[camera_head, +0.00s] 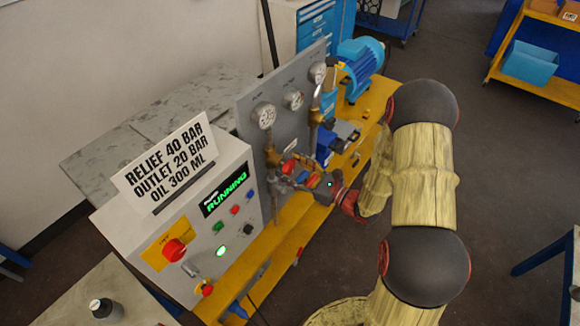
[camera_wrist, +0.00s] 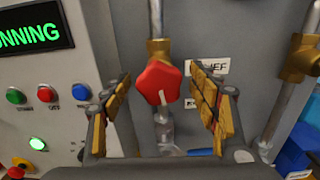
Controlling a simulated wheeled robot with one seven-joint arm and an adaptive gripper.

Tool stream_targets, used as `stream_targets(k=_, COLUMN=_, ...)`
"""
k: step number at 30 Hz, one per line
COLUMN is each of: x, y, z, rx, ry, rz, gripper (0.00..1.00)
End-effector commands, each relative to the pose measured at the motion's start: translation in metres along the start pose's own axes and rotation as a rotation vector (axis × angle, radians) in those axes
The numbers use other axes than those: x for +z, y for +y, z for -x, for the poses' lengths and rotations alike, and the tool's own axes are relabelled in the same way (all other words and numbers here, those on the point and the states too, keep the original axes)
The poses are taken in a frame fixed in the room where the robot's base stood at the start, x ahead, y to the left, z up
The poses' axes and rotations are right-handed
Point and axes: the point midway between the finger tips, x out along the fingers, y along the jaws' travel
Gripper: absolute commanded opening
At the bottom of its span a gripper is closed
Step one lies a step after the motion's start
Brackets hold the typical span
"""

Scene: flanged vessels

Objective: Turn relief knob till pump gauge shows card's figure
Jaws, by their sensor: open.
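The white card (camera_head: 165,162) on the control box reads RELIEF 40 BAR, OUTLET 20 BAR, OIL 300 ML. In the wrist view the red lobed knob (camera_wrist: 158,82) sits below a brass fitting, with a label (camera_wrist: 210,67) ending in "IEF" to its right, partly hidden by a finger. My gripper (camera_wrist: 164,97) is open, its yellow-padded fingers on either side of the knob with gaps showing. The panel carries a left gauge (camera_head: 265,115), a middle gauge (camera_head: 293,98) and a right gauge (camera_head: 317,72). Their needles and labels are too small to read.
The control box display (camera_head: 227,192) reads RUNNING in green. A red emergency button (camera_head: 174,250) and several coloured buttons lie below it. Brass fittings and a vertical pipe (camera_wrist: 296,78) stand right of my gripper in the wrist view.

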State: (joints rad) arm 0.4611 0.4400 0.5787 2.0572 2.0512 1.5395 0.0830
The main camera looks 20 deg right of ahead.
Motion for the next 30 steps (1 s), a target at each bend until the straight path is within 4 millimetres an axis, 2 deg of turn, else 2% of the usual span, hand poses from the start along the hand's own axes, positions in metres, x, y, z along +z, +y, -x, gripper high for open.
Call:
stream_targets(k=3, x=0.0003, y=-0.0001, z=-0.0061, rx=0.0, ry=0.0, rz=0.0, gripper=0.6)
stream_targets(k=11, x=0.0002, y=-0.0002, z=-0.007, rx=0.0, ry=-0.001, rz=0.0, gripper=0.6)
stream_targets(k=30, x=0.0003, y=-0.0001, z=-0.0068, rx=0.0, ry=-0.001, rz=0.0, gripper=0.24)
